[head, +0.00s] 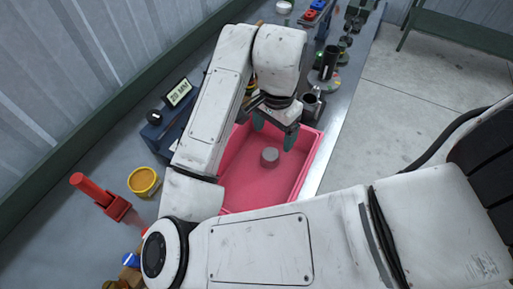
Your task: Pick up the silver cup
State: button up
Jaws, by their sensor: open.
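A small silver-grey round cup (270,157) rests on the floor of the pink tray (233,190), near its middle. My gripper (275,134) is over the tray, above and slightly beyond the cup in the head view. Its two teal fingers are spread apart with nothing between them, and they look apart from the cup. The exact height of the fingers above the tray cannot be told. A second dark metallic cup-like vessel (311,103) stands just beyond the tray, right of my gripper. My arm hides the tray's left part.
Left of my arm are a blue box with a display (178,93), a yellow tub (144,182) and a red tool (104,199). Beyond the tray stand a black cylinder (328,62) and several small items. The bench's right edge drops to open floor.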

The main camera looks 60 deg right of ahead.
aim_at(270, 154)
jog(key=f, duration=1)
jog(key=shift+w+f+p, duration=0.2)
jog(key=shift+f+p, duration=0.1)
jog(key=shift+p, duration=0.05)
jog(key=c, duration=1)
jog(key=shift+r, duration=0.15)
